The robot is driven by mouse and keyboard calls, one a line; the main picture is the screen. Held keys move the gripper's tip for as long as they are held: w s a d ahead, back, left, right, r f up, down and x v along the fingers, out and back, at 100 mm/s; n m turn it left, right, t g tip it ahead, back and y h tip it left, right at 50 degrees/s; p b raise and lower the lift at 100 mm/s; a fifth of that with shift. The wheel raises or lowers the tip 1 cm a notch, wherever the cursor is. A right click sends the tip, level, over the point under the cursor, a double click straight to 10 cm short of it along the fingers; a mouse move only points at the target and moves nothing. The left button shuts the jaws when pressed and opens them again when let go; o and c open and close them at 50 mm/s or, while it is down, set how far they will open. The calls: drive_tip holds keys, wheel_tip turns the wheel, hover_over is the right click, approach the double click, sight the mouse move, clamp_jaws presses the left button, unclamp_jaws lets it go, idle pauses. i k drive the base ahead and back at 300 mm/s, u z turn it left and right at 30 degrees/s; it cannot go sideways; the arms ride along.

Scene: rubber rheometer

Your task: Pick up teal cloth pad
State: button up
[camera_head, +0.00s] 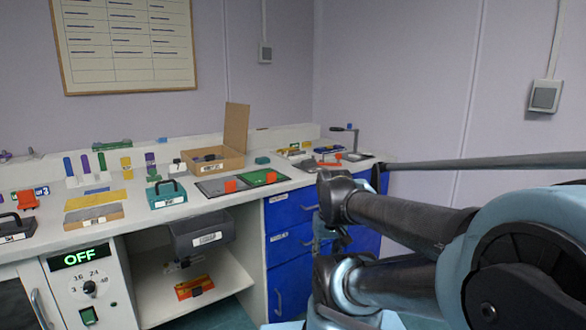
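A small teal piece (262,160) lies on the white counter, just right of the open cardboard box; it looks like the teal cloth pad, but it is too small to tell its material. A teal case with a dark handle (166,194) stands further left, near the counter's front edge. My arm fills the right side of the view, well right of and nearer than the small teal piece. My gripper's fingers cannot be made out in this view.
A grey and green mat with orange blocks (243,181) lies in front of the teal piece. The open cardboard box (212,158) stands at its left. Metal tools and a crank stand (352,144) are to the right. Blue drawers (291,211) are below the white counter (290,185).

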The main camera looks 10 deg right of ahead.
sight(262, 160)
drive_tip(key=z, duration=0.25)
drive_tip(key=k, duration=0.6)
drive_tip(key=z, duration=0.65)
drive_tip(key=i, duration=1.55)
drive_tip(key=u, duration=0.75)
